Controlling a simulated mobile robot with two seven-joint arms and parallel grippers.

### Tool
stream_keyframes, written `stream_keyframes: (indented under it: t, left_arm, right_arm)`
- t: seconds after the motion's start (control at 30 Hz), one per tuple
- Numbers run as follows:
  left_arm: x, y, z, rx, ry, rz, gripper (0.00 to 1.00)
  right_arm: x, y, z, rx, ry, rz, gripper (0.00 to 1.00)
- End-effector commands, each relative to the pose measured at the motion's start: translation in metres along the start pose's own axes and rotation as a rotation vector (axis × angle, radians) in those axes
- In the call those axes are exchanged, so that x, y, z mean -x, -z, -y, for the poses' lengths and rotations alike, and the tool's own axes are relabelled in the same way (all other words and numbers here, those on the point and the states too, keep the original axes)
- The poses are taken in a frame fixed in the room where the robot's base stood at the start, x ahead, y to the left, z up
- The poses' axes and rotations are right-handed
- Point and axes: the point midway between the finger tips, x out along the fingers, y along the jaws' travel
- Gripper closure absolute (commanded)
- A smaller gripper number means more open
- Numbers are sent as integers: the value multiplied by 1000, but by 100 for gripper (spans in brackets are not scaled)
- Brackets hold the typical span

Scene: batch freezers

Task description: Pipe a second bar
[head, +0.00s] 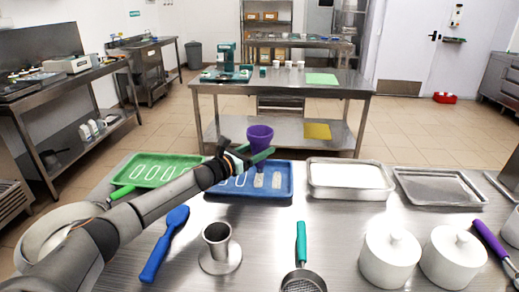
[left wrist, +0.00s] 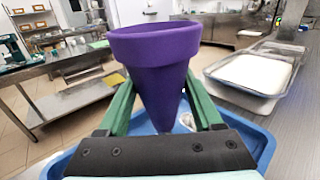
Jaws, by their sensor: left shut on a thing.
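My left gripper (head: 256,156) has green fingers and is shut on a purple piping cone (head: 259,136). The cone is upright, wide rim up, above the blue tray (head: 289,188). In the left wrist view the cone (left wrist: 155,68) sits between both fingers, its tip pointing down. Its opening's inside and its very tip are hidden. The blue tray (left wrist: 262,154) shows partly below it. In the blue tray, pale elongated bar shapes lie side by side; the gripper covers part of the tray. My right gripper is not in view.
A green tray (head: 122,181) with white bar outlines stands left. A metal pan (head: 350,193) with white contents and an empty metal tray (head: 438,204) stand right. In front are a blue spatula (head: 165,243), a metal cup (head: 217,252), a strainer (head: 303,282) and white lidded pots (head: 390,262).

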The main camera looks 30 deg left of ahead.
Motion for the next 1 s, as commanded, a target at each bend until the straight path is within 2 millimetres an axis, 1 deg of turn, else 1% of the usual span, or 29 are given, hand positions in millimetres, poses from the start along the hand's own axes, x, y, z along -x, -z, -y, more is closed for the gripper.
stream_keyframes:
  t: [0.17,0.27,0.6,0.67,1.0]
  left_arm:
    - [0,-2,0,0,0,1,86]
    - [0,-7,0,0,0,1,86]
    - [0,-41,0,-1,0,1,86]
    - [0,-46,0,0,0,1,86]
    - [0,-46,0,0,0,1,86]
  right_arm:
    - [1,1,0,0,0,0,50]
    - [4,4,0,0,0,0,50]
    - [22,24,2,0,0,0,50]
    - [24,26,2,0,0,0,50]
    - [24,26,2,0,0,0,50]
